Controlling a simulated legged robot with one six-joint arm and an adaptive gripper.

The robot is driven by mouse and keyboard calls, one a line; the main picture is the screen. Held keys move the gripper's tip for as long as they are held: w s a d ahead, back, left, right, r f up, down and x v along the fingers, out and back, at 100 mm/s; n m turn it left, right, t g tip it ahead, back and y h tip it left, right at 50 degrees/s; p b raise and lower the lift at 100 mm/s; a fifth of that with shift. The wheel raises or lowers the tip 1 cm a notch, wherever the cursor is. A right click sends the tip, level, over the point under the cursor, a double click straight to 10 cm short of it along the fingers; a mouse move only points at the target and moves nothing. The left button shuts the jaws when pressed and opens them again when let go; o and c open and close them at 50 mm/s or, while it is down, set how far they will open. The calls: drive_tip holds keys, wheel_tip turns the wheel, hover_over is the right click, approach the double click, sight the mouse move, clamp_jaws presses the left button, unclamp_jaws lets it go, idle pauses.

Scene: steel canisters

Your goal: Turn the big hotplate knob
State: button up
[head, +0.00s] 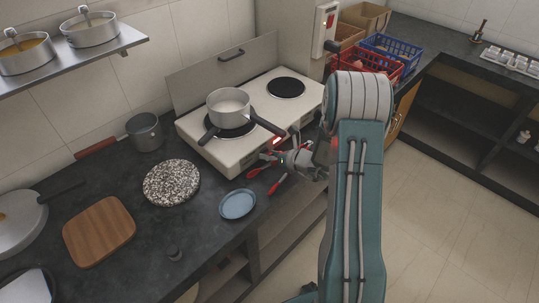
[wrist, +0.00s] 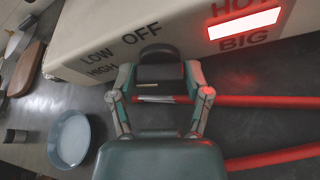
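The white hotplate unit (head: 252,113) stands on the dark counter in the head view, with a grey pot (head: 229,105) on its left plate. In the wrist view its front panel (wrist: 90,40) carries the labels LOW, HIGH and OFF, and a lit red lamp (wrist: 243,23) between HOT and BIG. The dark big knob (wrist: 158,54) is on this panel. My gripper (wrist: 160,76) has one finger at each side of the knob and looks closed on it, with no clear gap. In the head view my gripper (head: 298,158) is at the unit's front, the knob hidden.
Red-handled tools (head: 280,184) lie on the counter below my gripper; red handles (wrist: 260,101) pass close beneath it. A blue dish (head: 237,204), a speckled round board (head: 171,183) and a wooden board (head: 99,230) lie left. Baskets (head: 392,46) stand behind my arm.

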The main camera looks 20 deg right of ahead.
drive_tip(key=shift+n+h, duration=0.6)
drive_tip(key=shift+n, duration=0.2)
drive_tip(key=o, duration=1.2)
drive_tip(key=shift+w, duration=0.1)
drive_tip(key=shift+c, duration=0.2)
drive_tip(key=v, duration=1.2)
drive_tip(key=shift+f, duration=0.25)
